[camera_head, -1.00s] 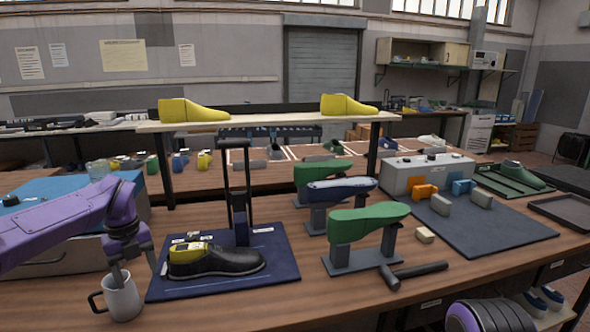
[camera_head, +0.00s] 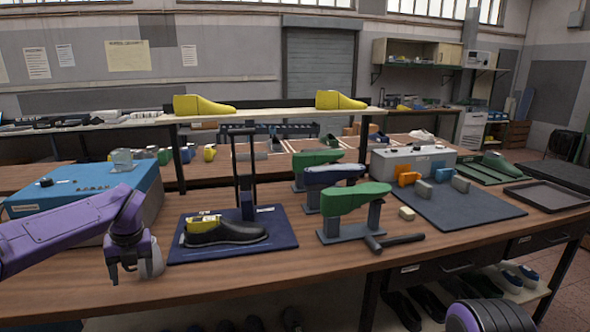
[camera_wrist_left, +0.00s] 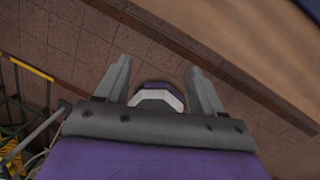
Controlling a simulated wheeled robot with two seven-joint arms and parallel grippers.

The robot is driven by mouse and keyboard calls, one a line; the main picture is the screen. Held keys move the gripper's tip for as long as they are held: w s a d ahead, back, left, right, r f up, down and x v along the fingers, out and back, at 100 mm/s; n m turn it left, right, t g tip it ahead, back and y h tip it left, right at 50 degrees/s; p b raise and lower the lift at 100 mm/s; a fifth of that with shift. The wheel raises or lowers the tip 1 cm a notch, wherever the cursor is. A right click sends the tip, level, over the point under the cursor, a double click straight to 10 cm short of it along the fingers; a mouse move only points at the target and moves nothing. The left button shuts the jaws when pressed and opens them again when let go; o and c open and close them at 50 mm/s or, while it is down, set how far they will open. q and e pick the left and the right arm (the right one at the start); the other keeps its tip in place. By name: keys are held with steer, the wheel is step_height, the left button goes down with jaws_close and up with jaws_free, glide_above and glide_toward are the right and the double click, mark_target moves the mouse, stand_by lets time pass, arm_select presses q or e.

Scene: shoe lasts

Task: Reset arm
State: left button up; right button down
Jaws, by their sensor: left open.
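My left gripper (camera_head: 132,277) is at the left front of the workbench in the head view, pointing down. It is open and empty. In the left wrist view its two fingers (camera_wrist_left: 163,90) stand apart above the tiled floor, with the bench edge to the right. A white rounded object, apparently the mug (camera_head: 156,262), shows just behind the gripper in the head view, mostly hidden. My right gripper is out of view; only a ridged purple part of my right arm shows at the bottom right.
A black shoe (camera_head: 228,234) with a yellow last lies on a blue mat (camera_head: 277,238). Green lasts (camera_head: 350,199) stand on grey stands mid-bench. A blue box (camera_head: 90,182) is behind my left arm. Yellow lasts (camera_head: 203,105) sit on a raised shelf.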

arm_select(q)
steer(key=s+d+f+m+t+y, duration=0.2)
steer(key=s+d+f+m, duration=0.1)
steer(key=f+m, duration=0.5)
steer(key=s+d+f+m+t+y, duration=0.1)
steer(key=s+d+f+m+t, duration=0.1)
steer(key=s+f+m, duration=0.35)
steer(key=s+d+f+m+t+y, duration=0.2)
steer(key=d+f+m, duration=0.1)
steer(key=f+m, duration=0.65)
steer(key=s+f+m+g+h, duration=0.1)
steer(key=s+f+m, duration=0.2)
steer(key=s, duration=0.6)
steer(key=s+f+m+g+h, duration=0.1)
steer(key=s+f+m, duration=0.2)
steer(key=s, duration=0.7)
steer(key=s+f+m+g+h, duration=0.1)
steer(key=s+f+m, duration=0.3)
steer(key=s, duration=0.6)
steer(key=shift+d+m+g+h, duration=0.3)
steer(key=shift+m+h, duration=0.1)
steer(key=shift+m, duration=0.8)
